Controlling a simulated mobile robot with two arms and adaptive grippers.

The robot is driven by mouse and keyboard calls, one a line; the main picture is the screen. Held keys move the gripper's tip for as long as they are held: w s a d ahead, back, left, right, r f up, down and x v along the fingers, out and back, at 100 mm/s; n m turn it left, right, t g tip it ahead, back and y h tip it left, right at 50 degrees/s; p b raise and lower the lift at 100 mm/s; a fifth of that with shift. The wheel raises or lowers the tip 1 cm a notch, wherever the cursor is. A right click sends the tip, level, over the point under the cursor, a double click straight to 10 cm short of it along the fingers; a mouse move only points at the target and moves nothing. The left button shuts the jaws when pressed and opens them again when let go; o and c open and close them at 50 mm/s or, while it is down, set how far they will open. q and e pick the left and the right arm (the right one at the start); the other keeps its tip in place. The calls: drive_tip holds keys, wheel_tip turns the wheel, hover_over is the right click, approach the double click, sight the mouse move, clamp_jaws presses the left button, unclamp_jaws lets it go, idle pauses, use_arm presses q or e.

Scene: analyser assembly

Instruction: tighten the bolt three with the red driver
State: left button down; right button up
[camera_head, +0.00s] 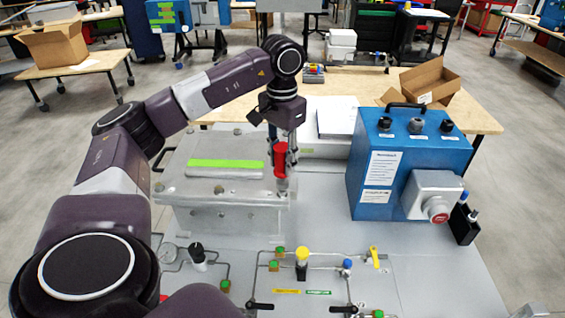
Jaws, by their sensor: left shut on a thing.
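The red driver (280,160) is upright in my left gripper (281,143), which is shut on it. The driver's lower end is at the right front corner of the grey metal box's lid (225,187). Whether its tip touches a bolt there is too small to tell. A bolt (159,187) shows at the lid's left front corner. None of the bolts carries a readable number, so I cannot tell which is bolt three. My right gripper is not in view.
A blue analyser box (408,150) with knobs stands right of the driver. Thin pipes with a yellow-capped part (302,256) and valves run across the front panel. An open cardboard box (432,82) sits on the wooden table behind. Bare grey panel lies at the right front.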

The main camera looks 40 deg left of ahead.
sight(283, 147)
use_arm(q)
drive_tip(key=shift+s+d+r+p, duration=0.1)
drive_tip(key=shift+s+r+p, duration=0.15)
drive_tip(key=shift+r, duration=0.35)
drive_tip(key=shift+w+r+p, duration=0.25)
drive_tip(key=shift+r+p, duration=0.2)
drive_tip(key=shift+p, duration=0.1)
drive_tip(key=shift+s+r+p, duration=0.1)
drive_tip(key=shift+r+p, duration=0.55)
drive_tip(key=shift+r, duration=0.25)
drive_tip(key=shift+f, duration=0.1)
